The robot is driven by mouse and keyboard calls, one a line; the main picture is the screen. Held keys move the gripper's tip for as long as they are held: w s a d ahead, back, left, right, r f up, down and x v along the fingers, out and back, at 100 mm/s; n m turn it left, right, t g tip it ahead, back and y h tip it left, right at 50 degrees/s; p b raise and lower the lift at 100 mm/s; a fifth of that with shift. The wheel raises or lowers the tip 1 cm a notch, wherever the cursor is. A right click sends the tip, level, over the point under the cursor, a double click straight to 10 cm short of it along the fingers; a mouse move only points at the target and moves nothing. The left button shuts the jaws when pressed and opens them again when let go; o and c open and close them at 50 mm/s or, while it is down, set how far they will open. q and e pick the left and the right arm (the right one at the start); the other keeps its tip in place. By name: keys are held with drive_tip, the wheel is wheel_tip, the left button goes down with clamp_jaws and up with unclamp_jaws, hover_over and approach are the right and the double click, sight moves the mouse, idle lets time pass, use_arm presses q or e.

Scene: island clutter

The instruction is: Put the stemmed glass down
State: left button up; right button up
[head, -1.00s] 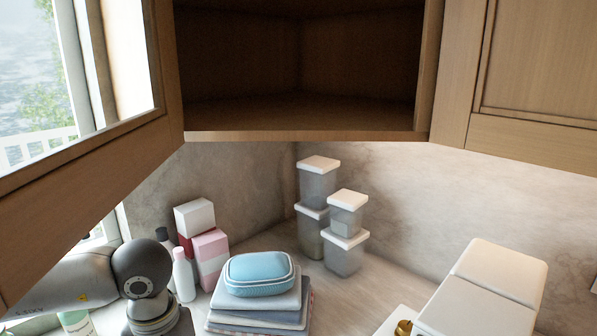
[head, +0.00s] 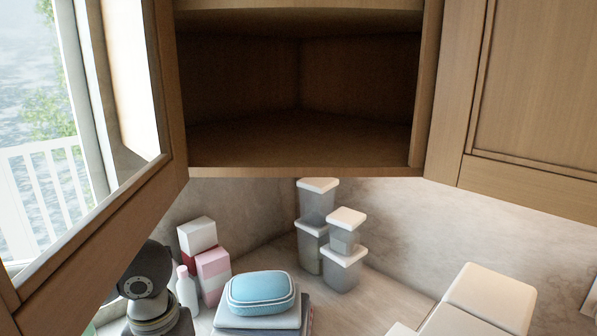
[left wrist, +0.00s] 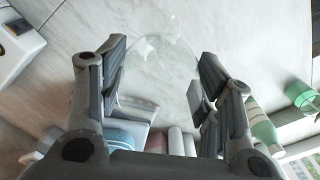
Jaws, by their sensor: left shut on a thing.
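The stemmed glass (left wrist: 160,60) is clear and shows faintly in the left wrist view, between the fingers of my left gripper (left wrist: 161,78). The gripper is shut on it, with one finger on each side of the bowl. The glass's far end, near the top of the view, is too faint to make out well. In the head view my left wrist shows at the lower left; the fingers and the glass are out of that view. My right gripper is in neither view.
An open, empty wooden cabinet (head: 300,172) hangs above the corner counter. Below are blue case (head: 260,290) on folded cloths, pink and white boxes (head: 213,272), a pale bottle (head: 187,290) and stacked lidded containers (head: 341,268). A white appliance (head: 490,297) stands right.

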use_arm(q)
wheel_tip(320, 180, down, 8)
drive_tip(key=b, duration=0.7)
drive_tip(key=shift+b, duration=0.3)
